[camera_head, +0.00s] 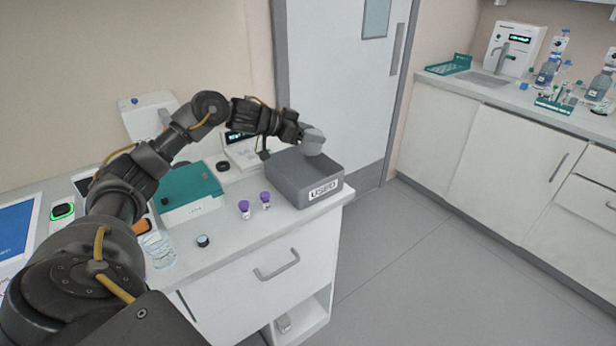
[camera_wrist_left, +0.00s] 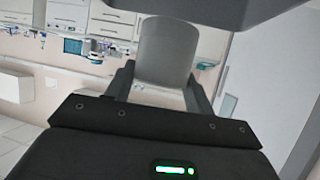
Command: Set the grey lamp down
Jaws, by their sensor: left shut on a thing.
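The grey lamp (camera_head: 313,144) is a light grey rounded piece at the end of my left arm, at the back edge of the dark grey bin marked USED (camera_head: 284,177). My left gripper (camera_head: 301,134) is shut on it. In the left wrist view the lamp (camera_wrist_left: 168,48) shows as a grey cylinder between the two fingers. A wider dark grey shape crosses the top of that view; I cannot tell whether it belongs to the lamp. I cannot tell whether the lamp touches the bin. My right gripper is out of view.
On the white counter (camera_head: 232,242) stand two purple-capped vials (camera_head: 244,208), a teal-topped box (camera_head: 190,192), a small dark cap (camera_head: 203,240) and a clear glass vessel (camera_head: 158,250). The bin is near the counter's right edge. Bare counter shows in front of the vials.

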